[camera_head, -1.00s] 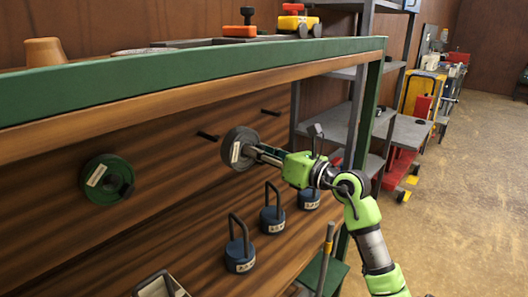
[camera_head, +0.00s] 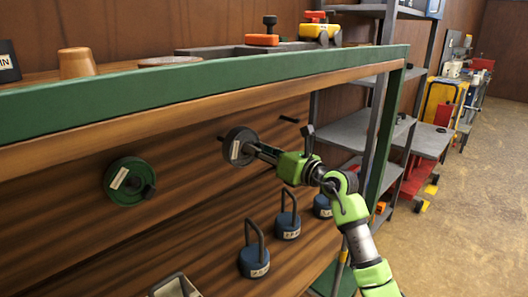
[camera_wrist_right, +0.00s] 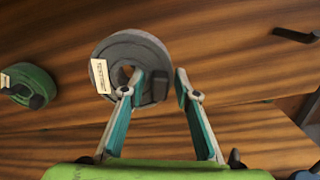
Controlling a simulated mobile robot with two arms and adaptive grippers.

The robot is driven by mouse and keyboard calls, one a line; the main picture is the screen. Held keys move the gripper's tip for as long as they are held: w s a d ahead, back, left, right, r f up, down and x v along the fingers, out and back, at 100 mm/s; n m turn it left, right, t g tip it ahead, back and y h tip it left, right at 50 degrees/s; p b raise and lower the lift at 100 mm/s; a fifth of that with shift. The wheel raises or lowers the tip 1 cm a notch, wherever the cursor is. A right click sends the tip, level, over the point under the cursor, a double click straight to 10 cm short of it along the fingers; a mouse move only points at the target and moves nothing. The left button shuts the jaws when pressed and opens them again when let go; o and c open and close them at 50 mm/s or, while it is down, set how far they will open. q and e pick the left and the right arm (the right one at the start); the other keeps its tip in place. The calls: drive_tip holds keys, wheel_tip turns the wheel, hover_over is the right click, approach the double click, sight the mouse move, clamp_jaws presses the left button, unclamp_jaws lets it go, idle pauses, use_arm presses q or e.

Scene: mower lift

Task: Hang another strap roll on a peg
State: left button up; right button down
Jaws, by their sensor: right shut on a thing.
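A grey strap roll (camera_head: 238,147) with a pale label is held upright near the wooden back panel. My right gripper (camera_head: 254,150) is shut on its right side. In the right wrist view, the fingers (camera_wrist_right: 164,88) straddle the rim of the grey roll (camera_wrist_right: 118,48), one at its hole. A dark peg (camera_head: 220,138) shows just left of the roll, which covers the rest of it; I cannot tell whether the peg enters the hole. Another peg (camera_head: 289,119), to the right, is bare. A green strap roll (camera_head: 122,183) hangs on a peg at left. My left gripper is not in view.
The green bench edge (camera_head: 200,85) runs above the panel. Blue weights with loop handles (camera_head: 254,262) stand on the lower shelf below my right arm. A grey shelf rack (camera_head: 350,130) stands to the right, with open floor (camera_head: 460,220) beyond.

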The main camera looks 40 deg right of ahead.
drive_tip(key=w+f, duration=0.1)
drive_tip(key=w, duration=0.5)
drive_tip(key=shift+w+a+f+b, duration=0.2)
drive_tip(key=shift+a+b, duration=0.15)
drive_tip(key=shift+b, duration=0.1)
drive_tip(key=shift+r, duration=0.1)
idle(0.5)
drive_tip(key=c, duration=1.5)
unclamp_jaws()
drive_tip(key=shift+d, duration=0.25)
